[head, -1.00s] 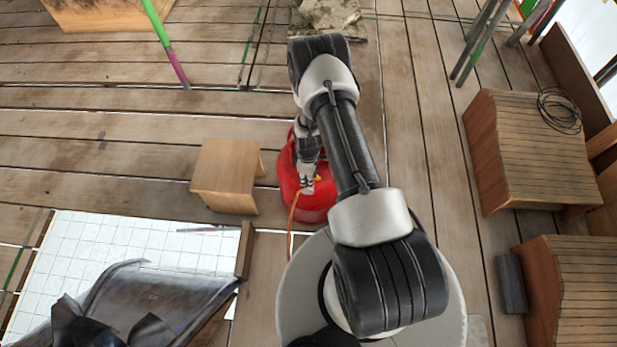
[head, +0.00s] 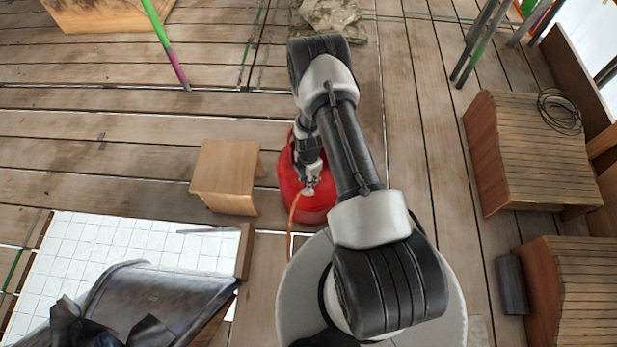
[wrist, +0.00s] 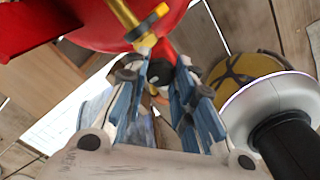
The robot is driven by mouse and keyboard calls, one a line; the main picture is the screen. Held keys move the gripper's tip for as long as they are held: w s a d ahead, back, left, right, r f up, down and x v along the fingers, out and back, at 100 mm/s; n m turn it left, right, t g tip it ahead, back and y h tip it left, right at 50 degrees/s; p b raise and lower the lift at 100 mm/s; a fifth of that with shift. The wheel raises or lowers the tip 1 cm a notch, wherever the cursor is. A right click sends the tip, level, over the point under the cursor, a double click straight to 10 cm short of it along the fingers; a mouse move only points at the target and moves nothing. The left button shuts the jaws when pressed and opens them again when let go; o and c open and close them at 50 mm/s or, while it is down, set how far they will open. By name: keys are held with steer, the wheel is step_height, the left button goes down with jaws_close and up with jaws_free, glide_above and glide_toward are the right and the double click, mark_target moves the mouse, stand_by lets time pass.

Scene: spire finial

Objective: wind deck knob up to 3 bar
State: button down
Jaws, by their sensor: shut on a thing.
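A red gas bottle (head: 316,207) stands on the plank deck, partly hidden under my arm; its red side also shows in the wrist view (wrist: 100,22). A brass-yellow valve fitting (wrist: 139,27) sits at its top. A small black knob with a red part (wrist: 161,70) is at the end of this fitting. My gripper (head: 310,188) reaches down over the bottle. In the wrist view, my gripper's blue-padded fingers (wrist: 161,84) are shut on the knob from both sides. No pressure reading can be made out.
A small wooden stool (head: 226,172) stands left of the bottle. An orange hose (head: 292,222) runs down from the bottle. Dark sheeting (head: 150,295) lies on a white gridded surface at lower left. Wooden boxes (head: 520,150) stand at right.

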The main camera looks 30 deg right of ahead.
steer(key=shift+n, duration=2.2)
steer(key=c, duration=1.3)
jaws_free()
step_height(320, 180, up, 12)
